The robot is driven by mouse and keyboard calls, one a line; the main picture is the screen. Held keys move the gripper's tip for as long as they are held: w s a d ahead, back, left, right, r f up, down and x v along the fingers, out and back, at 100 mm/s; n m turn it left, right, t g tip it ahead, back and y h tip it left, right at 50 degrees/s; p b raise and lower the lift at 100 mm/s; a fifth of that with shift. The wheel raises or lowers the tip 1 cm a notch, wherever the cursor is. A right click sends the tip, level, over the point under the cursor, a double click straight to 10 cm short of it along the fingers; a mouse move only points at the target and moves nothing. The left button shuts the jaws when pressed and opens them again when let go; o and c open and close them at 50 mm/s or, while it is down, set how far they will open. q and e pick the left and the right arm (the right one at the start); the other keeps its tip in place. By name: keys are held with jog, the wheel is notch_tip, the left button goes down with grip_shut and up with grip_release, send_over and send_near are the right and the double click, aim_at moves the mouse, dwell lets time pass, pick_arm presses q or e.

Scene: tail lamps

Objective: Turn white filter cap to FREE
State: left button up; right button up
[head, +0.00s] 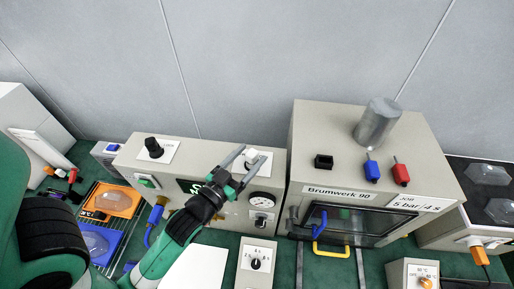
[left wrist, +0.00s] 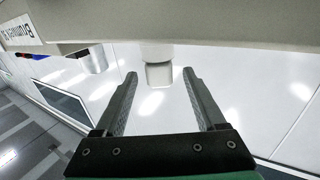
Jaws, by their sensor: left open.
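The white filter cap (head: 251,156) sits on a white label plate on the top of the beige control box (head: 205,155). My left gripper (head: 254,153) is open, with its fingertips on either side of the cap in the head view. In the left wrist view, the cap (left wrist: 158,74) shows between the tips of the open left gripper (left wrist: 159,76), with a gap on both sides. The cap's FREE marking cannot be read. My right gripper is not in view.
A black knob (head: 153,148) stands on the same box, left of the cap. A round gauge (head: 261,199) is on its front. The Brumwerk 90 machine (head: 305,150), with a metal cylinder (head: 377,124) and blue and red levers, stands close on the right.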

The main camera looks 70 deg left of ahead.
aim_at(256, 150)
pick_arm(q)
jog(key=x, duration=0.4)
jog(key=shift+w+a+p, duration=0.2)
jog(key=shift+w+p, duration=0.15)
grip_shut()
dwell(0.3)
